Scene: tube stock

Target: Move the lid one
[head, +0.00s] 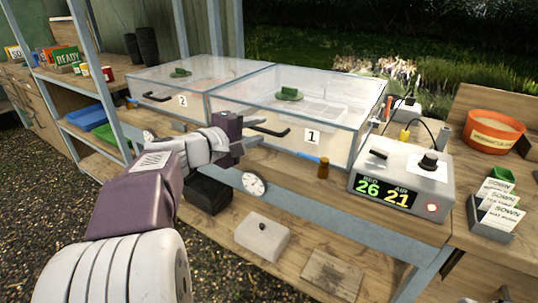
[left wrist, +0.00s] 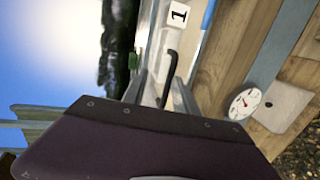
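The clear propagator box marked 1 (head: 312,137) stands on the wooden bench, with a transparent lid (head: 310,85) on top that looks closed. A green vent knob (head: 289,94) sits on the lid. A black bar handle (head: 268,130) is at its front left; it also shows in the left wrist view (left wrist: 172,66). My left gripper (head: 250,145) is at the handle's left end. In the left wrist view its two fingers (left wrist: 163,95) are spread, with the handle's end between them and gaps visible. Contact cannot be told. My right gripper is out of view.
A second clear box marked 2 (head: 183,101) adjoins on the left. A dial gauge (head: 253,184) is on the bench's front edge. An orange pot (head: 492,131) stands far right.

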